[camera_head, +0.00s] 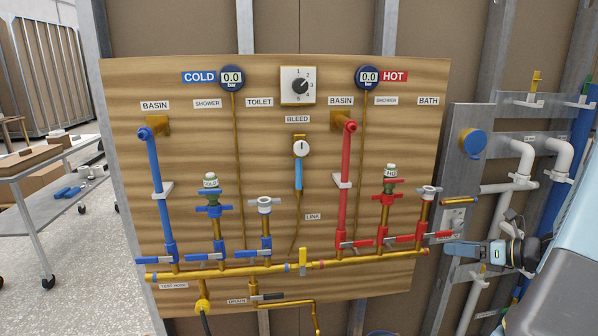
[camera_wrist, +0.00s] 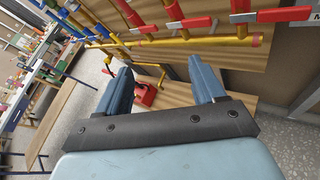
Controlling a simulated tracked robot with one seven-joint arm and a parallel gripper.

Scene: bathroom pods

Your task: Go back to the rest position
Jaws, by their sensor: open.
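My gripper (camera_head: 462,250) is at the right of the head view, beside the lower right edge of the wooden plumbing board (camera_head: 270,215). Its fingers point left. In the wrist view my gripper (camera_wrist: 160,82) shows two blue fingers spread apart with nothing between them. The brass pipe (camera_wrist: 190,41) with red and blue valves runs beyond the fingertips. I see no contact with the board or valves, though the exact gap is hard to judge.
Close by at the board's right are the red-handled valves (camera_head: 402,239) and a grey panel with a blue-capped fitting (camera_head: 472,142). White pipes (camera_head: 520,160) stand behind my arm. A trolley (camera_head: 50,170) stands at the left. A red object (camera_wrist: 146,94) lies low beyond the fingers.

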